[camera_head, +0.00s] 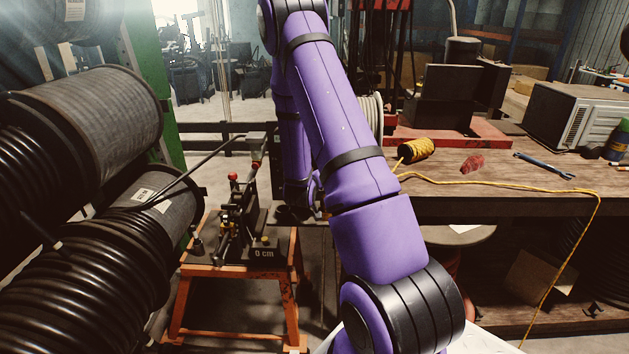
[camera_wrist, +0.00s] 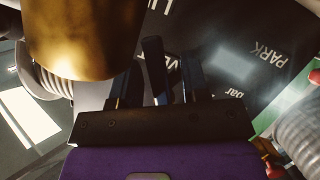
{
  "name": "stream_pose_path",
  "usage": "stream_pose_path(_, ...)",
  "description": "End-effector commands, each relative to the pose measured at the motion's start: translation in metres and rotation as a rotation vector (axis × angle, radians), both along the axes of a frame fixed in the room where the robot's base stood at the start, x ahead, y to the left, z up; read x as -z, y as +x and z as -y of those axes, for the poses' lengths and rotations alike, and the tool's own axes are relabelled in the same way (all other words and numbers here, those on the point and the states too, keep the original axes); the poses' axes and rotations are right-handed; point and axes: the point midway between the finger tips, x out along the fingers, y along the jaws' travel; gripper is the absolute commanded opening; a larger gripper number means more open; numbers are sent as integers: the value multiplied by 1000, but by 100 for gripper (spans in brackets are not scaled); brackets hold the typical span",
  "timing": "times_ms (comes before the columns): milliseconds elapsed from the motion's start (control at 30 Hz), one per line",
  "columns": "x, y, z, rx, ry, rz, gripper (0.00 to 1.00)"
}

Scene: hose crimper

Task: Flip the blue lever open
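In the wrist view, a dark blue lever (camera_wrist: 154,62) stands between the two fingers of my gripper (camera_wrist: 158,82). The fingers are apart, one on each side of the lever, with narrow gaps showing. I cannot tell whether either finger touches it. In the head view, the black crimper (camera_head: 240,225) with a red knob (camera_head: 232,177) sits on an orange stand (camera_head: 235,271). The lever is not visible there, and my purple arm hides my gripper.
A brass cylinder (camera_wrist: 84,35) is close at the upper left of the wrist view, over a dark panel (camera_wrist: 235,65) with white lettering. Large hose reels (camera_head: 85,120) fill the left of the head view. A wooden workbench (camera_head: 500,187) with yellow cord (camera_head: 510,184) stands at right.

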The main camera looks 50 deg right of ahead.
Motion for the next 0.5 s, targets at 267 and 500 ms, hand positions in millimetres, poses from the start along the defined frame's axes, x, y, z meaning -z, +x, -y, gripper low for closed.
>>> stream_pose_path(267, 0, 0, 0, 0, 0, 1, 0)
stream_pose_path(500, 0, 1, -1, 0, 23, 29, 0)
